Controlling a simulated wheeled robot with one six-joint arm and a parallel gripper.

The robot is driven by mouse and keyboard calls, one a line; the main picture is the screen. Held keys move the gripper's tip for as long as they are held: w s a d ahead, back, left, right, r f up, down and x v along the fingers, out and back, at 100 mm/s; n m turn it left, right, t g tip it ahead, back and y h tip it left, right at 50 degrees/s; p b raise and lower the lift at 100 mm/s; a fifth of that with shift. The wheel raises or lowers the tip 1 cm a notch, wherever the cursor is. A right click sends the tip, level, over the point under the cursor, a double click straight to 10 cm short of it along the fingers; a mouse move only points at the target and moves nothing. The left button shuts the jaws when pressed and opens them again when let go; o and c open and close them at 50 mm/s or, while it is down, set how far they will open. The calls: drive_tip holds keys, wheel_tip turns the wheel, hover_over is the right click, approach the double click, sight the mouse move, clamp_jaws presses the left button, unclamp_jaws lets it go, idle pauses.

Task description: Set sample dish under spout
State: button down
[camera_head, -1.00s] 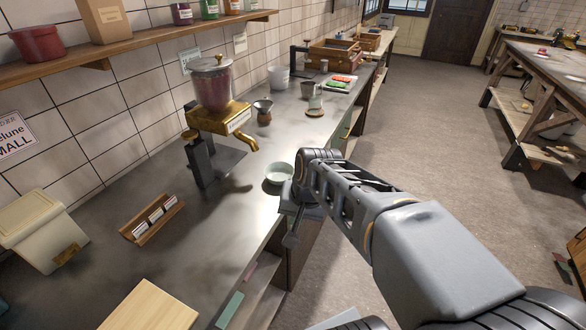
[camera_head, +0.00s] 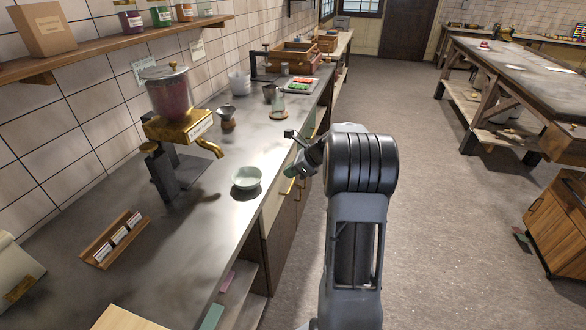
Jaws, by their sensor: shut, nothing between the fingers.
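The sample dish, a small pale green bowl (camera_head: 246,178), stands upright on the grey counter near its front edge. The brass spout (camera_head: 209,147) belongs to a dispenser with a clear, red-filled hopper (camera_head: 168,92). The dish stands on the counter in front of the spout, to its lower right in the picture and apart from the dispenser. My gripper (camera_head: 291,139) is at the counter's front edge, right of the dish and apart from it. It is small in the picture, shut and empty, and partly hidden by my arm.
A wooden card holder (camera_head: 114,239) lies left of the dish. A funnel on a stand (camera_head: 226,116) and a glass flask (camera_head: 277,106) stand further back. Wooden boxes (camera_head: 292,54) are at the far end. The counter around the dish is clear.

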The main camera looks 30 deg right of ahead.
sight(261, 181)
drive_tip(key=shift+w+a+f+p, duration=0.15)
drive_tip(key=shift+w+a+f, duration=0.5)
drive_tip(key=shift+w+a, duration=0.3)
drive_tip(key=shift+w+a+f+p, duration=0.15)
drive_tip(key=shift+w+a+f, duration=0.5)
drive_tip(key=shift+w+a, duration=0.3)
drive_tip(key=shift+w+a+f+p, duration=0.15)
drive_tip(key=shift+w+a+f, duration=0.5)
drive_tip(key=shift+w+a, duration=0.25)
drive_tip(key=shift+w, duration=0.1)
